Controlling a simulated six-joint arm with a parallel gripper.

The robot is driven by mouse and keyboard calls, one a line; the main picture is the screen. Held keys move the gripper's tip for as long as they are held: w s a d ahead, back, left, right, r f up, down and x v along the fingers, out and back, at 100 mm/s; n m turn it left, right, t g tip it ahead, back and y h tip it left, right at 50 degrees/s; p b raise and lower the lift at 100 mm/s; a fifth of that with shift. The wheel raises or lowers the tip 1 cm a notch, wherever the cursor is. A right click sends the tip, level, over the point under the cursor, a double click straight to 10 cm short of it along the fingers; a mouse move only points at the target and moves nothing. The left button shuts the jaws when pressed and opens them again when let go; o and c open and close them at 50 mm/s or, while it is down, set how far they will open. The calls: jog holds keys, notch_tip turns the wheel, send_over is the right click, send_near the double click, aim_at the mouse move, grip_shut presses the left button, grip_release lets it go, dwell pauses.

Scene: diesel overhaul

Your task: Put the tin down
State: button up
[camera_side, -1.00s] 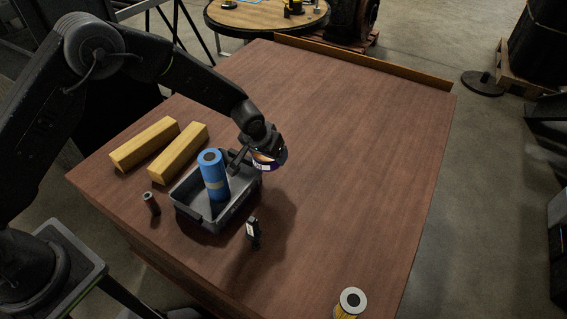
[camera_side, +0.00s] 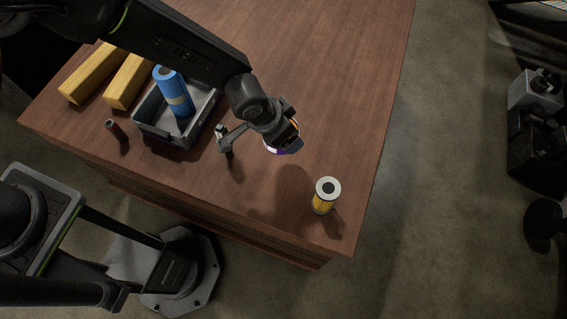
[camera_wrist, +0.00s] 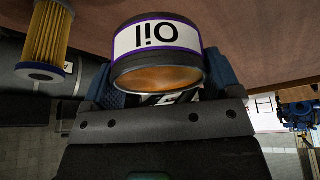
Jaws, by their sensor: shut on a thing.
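The tin (camera_wrist: 155,48) has a white label with a purple border and the word "Oil", upside down in the wrist view. Its open end faces the camera and shows amber inside. My gripper (camera_side: 284,140) is shut on the tin, with a blue-padded finger on each side of it in the wrist view. In the side view the tin (camera_side: 284,147) is mostly hidden behind my gripper. It is held above the table (camera_side: 318,75), near its front right part, with a shadow on the wood below.
A yellow filter with a white top (camera_side: 325,196) stands to the right, near the table's corner; it also shows in the wrist view (camera_wrist: 46,40). A grey bin (camera_side: 150,130) holds a blue roll (camera_side: 172,90). Two yellow blocks (camera_side: 92,72) and small dark items (camera_side: 116,131) are at left.

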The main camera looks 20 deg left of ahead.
aim_at(272, 150)
jog(key=shift+s+d+f+m, duration=0.3)
jog(key=shift+s+d+f, duration=0.05)
jog(key=shift+s+d, duration=0.35)
notch_tip(272, 150, down, 5)
jog(key=shift+f, duration=2.15)
jog(key=shift+f, duration=0.15)
jog(key=o, duration=1)
jog(key=shift+c, duration=0.2)
jog(key=v, duration=1.2)
jog(key=shift+a, duration=0.2)
